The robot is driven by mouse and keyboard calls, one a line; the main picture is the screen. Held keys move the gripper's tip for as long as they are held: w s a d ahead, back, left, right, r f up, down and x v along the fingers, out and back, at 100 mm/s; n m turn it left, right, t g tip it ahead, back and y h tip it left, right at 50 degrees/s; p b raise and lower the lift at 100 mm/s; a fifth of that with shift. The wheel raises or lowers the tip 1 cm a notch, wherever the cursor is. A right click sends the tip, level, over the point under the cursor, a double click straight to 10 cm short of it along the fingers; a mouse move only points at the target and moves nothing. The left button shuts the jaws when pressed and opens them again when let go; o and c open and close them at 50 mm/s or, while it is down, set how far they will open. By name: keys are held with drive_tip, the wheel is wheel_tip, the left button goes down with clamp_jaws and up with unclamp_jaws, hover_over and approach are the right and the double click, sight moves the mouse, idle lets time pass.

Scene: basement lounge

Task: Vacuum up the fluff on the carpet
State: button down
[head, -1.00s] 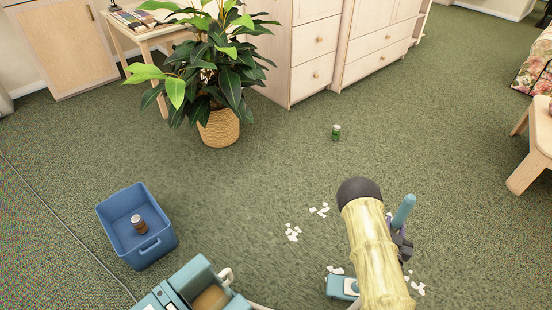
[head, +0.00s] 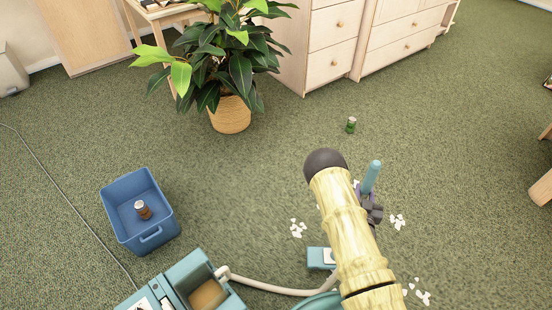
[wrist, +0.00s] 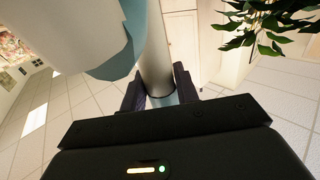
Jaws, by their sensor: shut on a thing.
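The vacuum cleaner is teal, with its body (head: 185,285) at the bottom left and a pale hose (head: 265,287) running right. Its floor head (head: 320,258) lies on the carpet left of my arm. My gripper (head: 372,210) is shut on the vacuum's wand, whose teal top (head: 371,177) sticks up past the jaws. In the wrist view my gripper (wrist: 160,98) closes around the grey tube (wrist: 155,55). White fluff lies in patches: left (head: 297,228), right (head: 398,221) and lower right (head: 421,293). My arm hides some carpet and perhaps more fluff.
A blue bin (head: 125,225) holding a brown can (head: 142,210) stands left. A green can (head: 351,125) stands on the carpet ahead. A potted plant (head: 230,115) and drawers (head: 330,50) are behind. A wooden table leg (head: 542,188) is at the right edge.

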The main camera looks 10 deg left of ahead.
drive_tip(key=shift+w+a+r, duration=0.1)
drive_tip(key=shift+w+a, duration=0.1)
drive_tip(key=shift+w, duration=0.05)
drive_tip(key=shift+w+a, duration=0.25)
drive_tip(key=w+a+m+g+h+b, duration=0.2)
drive_tip(key=a+h+b, duration=0.4)
drive_tip(key=a, duration=0.8)
drive_tip(key=w+a+m+g+h+b, duration=0.3)
drive_tip(key=a+m+h+b, duration=0.3)
drive_tip(key=a, duration=0.8)
drive_tip(key=w+b, duration=0.1)
drive_tip(key=b, duration=0.2)
drive_tip(key=shift+f+m+h+b, duration=0.2)
drive_tip(key=shift+m+h+b, duration=0.1)
drive_tip(key=shift+m, duration=0.1)
drive_tip(key=shift+s+a, duration=0.1)
drive_tip(key=shift+s, duration=0.05)
